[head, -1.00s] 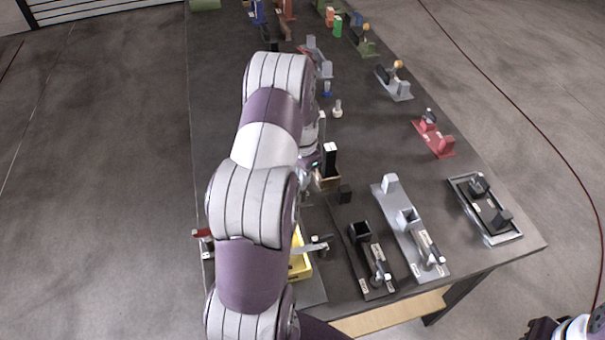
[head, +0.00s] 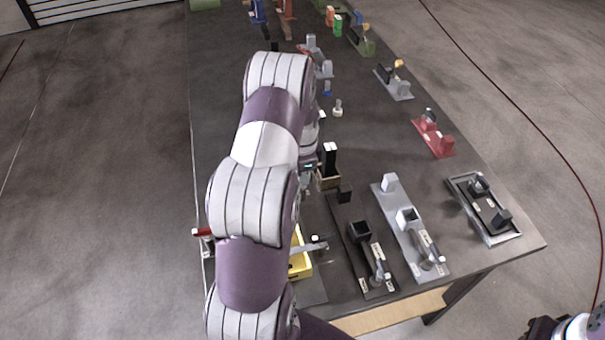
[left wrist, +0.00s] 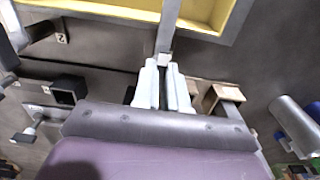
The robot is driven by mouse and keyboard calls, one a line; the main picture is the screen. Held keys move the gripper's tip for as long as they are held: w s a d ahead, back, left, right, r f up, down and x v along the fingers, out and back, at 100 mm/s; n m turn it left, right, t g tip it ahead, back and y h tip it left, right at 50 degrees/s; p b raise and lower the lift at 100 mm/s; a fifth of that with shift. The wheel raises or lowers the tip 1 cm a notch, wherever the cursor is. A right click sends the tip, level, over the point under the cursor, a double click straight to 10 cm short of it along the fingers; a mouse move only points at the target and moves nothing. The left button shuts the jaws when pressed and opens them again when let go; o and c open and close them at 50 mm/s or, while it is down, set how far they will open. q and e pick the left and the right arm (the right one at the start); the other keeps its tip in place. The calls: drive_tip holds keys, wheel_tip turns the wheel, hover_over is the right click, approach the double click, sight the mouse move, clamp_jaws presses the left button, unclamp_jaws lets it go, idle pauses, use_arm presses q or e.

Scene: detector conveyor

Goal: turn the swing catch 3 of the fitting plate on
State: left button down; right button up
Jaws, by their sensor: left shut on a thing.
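The fitting plate (head: 314,288) lies at the near end of the table around a yellow tray (head: 301,266), largely hidden behind my left arm in the head view. A grey catch bar (head: 308,248) shows at its right, and a red-handled part (head: 202,232) at its left. In the left wrist view a grey bar (left wrist: 169,25) crosses the yellow tray (left wrist: 110,7). My left gripper (left wrist: 163,64) is shut on this bar's end; no number is readable beside it. A label that looks like 2 (left wrist: 62,38) sits beside another catch. My left fingertips are hidden in the head view.
Dark (head: 342,222) and grey (head: 393,208) fixture plates lie to the right, with a framed fixture (head: 514,233) beyond. Part of my right arm shows at the lower right corner.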

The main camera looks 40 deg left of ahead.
use_arm(q)
drive_tip(key=shift+w+r, duration=0.1)
drive_tip(key=c, duration=1.2)
unclamp_jaws()
drive_tip(key=shift+r, duration=0.4)
wheel_tip(320, 180, up, 12)
drive_tip(key=shift+f+b, duration=0.1)
drive_tip(key=shift+b, duration=0.7)
